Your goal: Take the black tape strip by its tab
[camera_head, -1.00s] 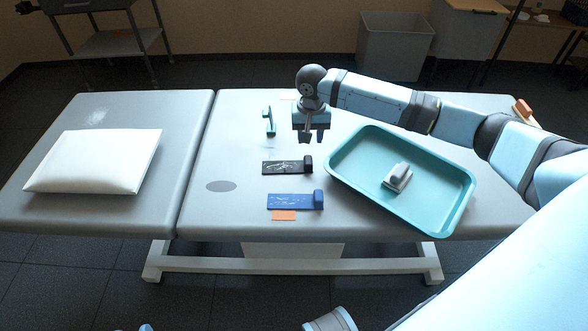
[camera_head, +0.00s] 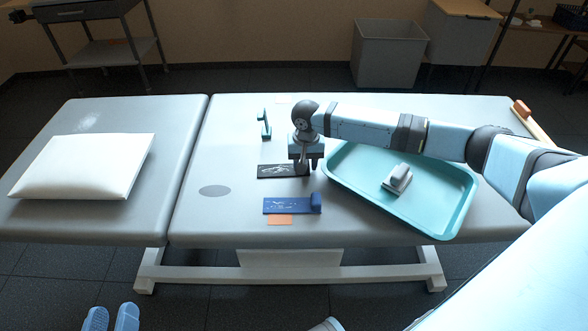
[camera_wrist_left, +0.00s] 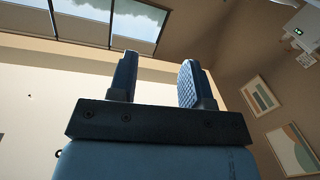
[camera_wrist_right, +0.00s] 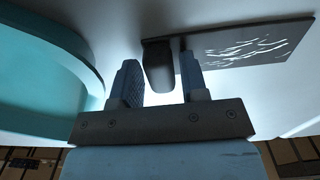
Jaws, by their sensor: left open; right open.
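The black tape strip (camera_head: 274,171) with white marks lies on the grey couch in the head view. Its right end, with the tab, is hidden by my right gripper (camera_head: 304,166). In the right wrist view the strip (camera_wrist_right: 245,45) reaches off to the right, and its raised black tab (camera_wrist_right: 157,68) shows in the gap between the open fingers of my right gripper (camera_wrist_right: 159,60). I cannot tell whether a finger touches it. My left gripper (camera_head: 111,317) shows only its blue fingertips at the bottom left. In the left wrist view it is open and empty (camera_wrist_left: 157,70), pointing up.
A blue strip (camera_head: 290,205) with a tab and an orange patch (camera_head: 280,220) lie in front. A teal tray (camera_head: 452,222) holding a grey-white object (camera_head: 397,179) stands close on the right. A teal item (camera_head: 265,124) is behind; a white pillow (camera_head: 85,166) lies left.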

